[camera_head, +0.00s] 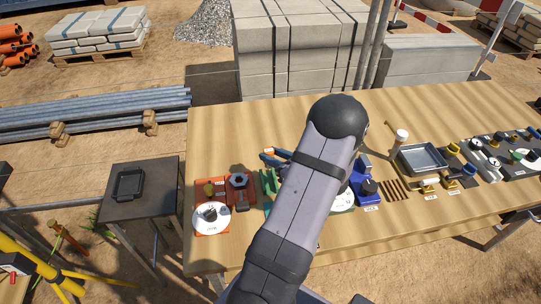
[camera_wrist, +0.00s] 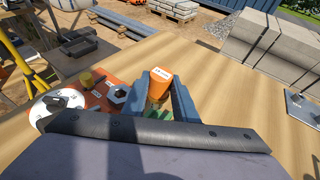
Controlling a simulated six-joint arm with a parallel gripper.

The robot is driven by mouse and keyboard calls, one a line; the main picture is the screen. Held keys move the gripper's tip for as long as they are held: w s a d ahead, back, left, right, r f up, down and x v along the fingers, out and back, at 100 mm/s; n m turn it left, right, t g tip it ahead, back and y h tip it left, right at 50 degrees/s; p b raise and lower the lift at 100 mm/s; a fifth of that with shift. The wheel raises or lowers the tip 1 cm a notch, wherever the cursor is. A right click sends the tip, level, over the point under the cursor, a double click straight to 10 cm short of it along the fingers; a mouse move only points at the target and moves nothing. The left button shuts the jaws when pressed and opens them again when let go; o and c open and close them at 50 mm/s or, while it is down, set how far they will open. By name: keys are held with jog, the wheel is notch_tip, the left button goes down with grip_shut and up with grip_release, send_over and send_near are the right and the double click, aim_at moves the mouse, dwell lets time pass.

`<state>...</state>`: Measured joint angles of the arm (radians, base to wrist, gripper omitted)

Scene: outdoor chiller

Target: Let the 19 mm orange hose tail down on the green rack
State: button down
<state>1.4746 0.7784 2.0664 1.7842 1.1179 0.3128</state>
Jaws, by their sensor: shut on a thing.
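The orange hose tail (camera_wrist: 160,84), with a white label on its top face, is between the two blue fingers of my gripper (camera_wrist: 161,92) in the wrist view. My gripper is shut on it. In the head view my gripper (camera_head: 275,155) is mostly hidden behind my own arm, with a little orange showing at its fingers. The green rack (camera_head: 268,184) stands on the wooden table, partly covered by my arm. My gripper is over or just behind the rack; the gap between hose tail and rack cannot be told. The label's text is too small to read.
An orange rack (camera_head: 240,194) with a dark hex fitting and a white disc (camera_head: 211,217) stands just left of the green rack. A blue rack (camera_head: 369,188) is to the right. A grey tray (camera_head: 422,158) lies further right. The table's back middle is clear.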

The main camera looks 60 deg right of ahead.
jog(key=shift+f+b, duration=2.5)
jog(key=shift+f+b, duration=0.35)
jog(key=shift+b, duration=0.05)
jog(key=shift+f+b, duration=1.1)
jog(key=shift+f, duration=0.05)
jog(key=shift+f+b, duration=0.35)
jog(key=shift+f+b, duration=0.3)
jog(key=shift+f, duration=0.05)
jog(key=shift+f+b, duration=0.35)
